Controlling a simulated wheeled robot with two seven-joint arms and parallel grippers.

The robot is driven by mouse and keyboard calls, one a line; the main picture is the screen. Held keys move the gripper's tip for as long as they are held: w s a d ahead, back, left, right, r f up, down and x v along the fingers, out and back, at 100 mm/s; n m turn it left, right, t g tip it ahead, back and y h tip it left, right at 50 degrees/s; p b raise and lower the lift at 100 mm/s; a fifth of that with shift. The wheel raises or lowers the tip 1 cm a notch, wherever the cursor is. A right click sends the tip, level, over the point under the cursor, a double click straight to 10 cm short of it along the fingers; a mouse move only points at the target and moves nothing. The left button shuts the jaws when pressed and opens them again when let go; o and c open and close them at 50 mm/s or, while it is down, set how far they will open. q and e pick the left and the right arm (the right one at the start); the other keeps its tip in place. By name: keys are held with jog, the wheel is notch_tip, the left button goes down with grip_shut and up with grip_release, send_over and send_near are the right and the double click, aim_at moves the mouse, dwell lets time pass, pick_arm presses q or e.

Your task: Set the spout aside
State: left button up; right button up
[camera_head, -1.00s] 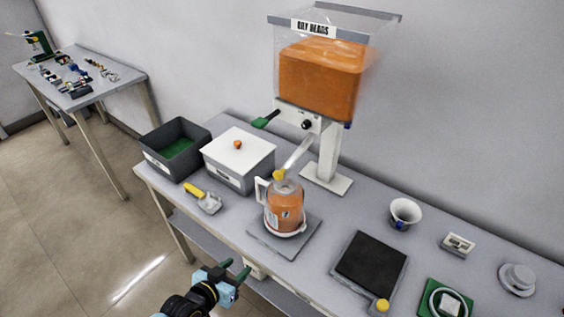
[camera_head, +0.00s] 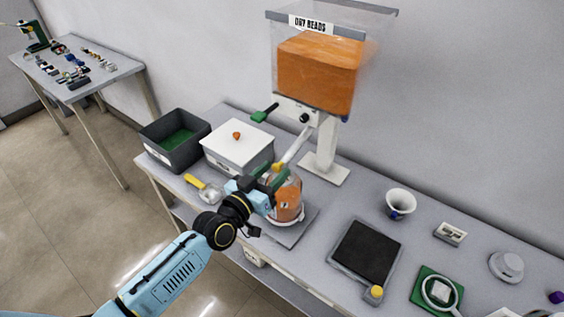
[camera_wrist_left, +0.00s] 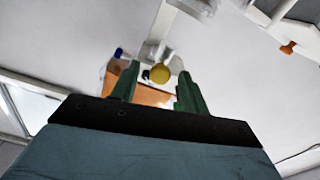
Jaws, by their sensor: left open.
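A pale, clear spout (camera_head: 296,146) slopes down from the bead hopper (camera_head: 315,75) toward the top of a canister (camera_head: 287,202) filled with orange. A small yellow piece (camera_head: 277,167) shows at the spout's lower end. My left gripper (camera_head: 272,178) is open at the canister's top, close to the yellow piece, and covers part of the canister. In the left wrist view, a round yellow part (camera_wrist_left: 160,73) appears between the two green fingers (camera_wrist_left: 157,88). I cannot tell whether they touch it. My right gripper is not in view.
A white-lidded bin (camera_head: 238,148) and a dark open bin (camera_head: 173,141) stand left of the hopper. A scoop (camera_head: 207,190) lies in front of them. A black pad (camera_head: 366,250), a white cup (camera_head: 399,203) and small parts lie to the right, with bare table between them.

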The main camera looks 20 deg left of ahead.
aim_at(296, 146)
pick_arm(q)
jog(key=shift+x, duration=2.2)
grip_shut()
